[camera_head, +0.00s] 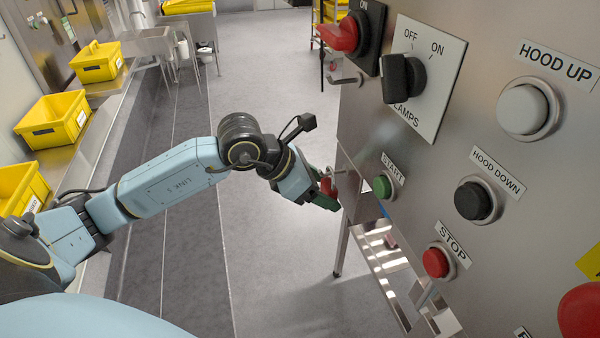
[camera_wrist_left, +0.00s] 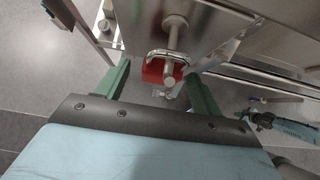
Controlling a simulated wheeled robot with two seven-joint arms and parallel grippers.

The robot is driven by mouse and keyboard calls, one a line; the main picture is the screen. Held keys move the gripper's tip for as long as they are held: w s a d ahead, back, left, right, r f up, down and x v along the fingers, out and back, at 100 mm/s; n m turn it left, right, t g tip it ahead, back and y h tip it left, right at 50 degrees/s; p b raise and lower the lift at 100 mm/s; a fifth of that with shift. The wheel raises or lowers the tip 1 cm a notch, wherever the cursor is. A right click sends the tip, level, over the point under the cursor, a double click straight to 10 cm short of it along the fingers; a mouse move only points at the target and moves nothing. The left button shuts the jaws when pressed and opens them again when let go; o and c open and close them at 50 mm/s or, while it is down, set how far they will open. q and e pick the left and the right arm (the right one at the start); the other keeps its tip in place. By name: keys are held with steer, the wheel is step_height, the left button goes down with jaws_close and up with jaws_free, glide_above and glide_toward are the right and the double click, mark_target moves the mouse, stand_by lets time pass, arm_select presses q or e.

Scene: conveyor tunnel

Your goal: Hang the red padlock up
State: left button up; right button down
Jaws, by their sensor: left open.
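The red padlock (camera_wrist_left: 163,71) is in the left wrist view, below a steel peg (camera_wrist_left: 174,38). Its grey shackle appears to loop around the peg, though its far side is hidden. It also shows small and partly covered in the head view (camera_head: 327,186), at the left edge of the panel. My left gripper (camera_wrist_left: 160,92) is open, with one green finger on each side of the padlock and a visible gap to each. In the head view the left gripper (camera_head: 322,198) is beside the panel's lower left edge.
The steel control panel (camera_head: 440,140) fills the right side, with several protruding buttons and a lamp switch (camera_head: 404,78). A red-handled switch (camera_head: 342,36) and a steel hook (camera_head: 346,79) are at its upper left. Yellow bins (camera_head: 54,119) stand left. The middle floor is clear.

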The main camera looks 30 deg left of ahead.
arm_select(q)
steer(key=b+v, duration=0.2)
steer(key=v, duration=1)
steer(key=shift+s+r, duration=0.1)
stand_by(0.5)
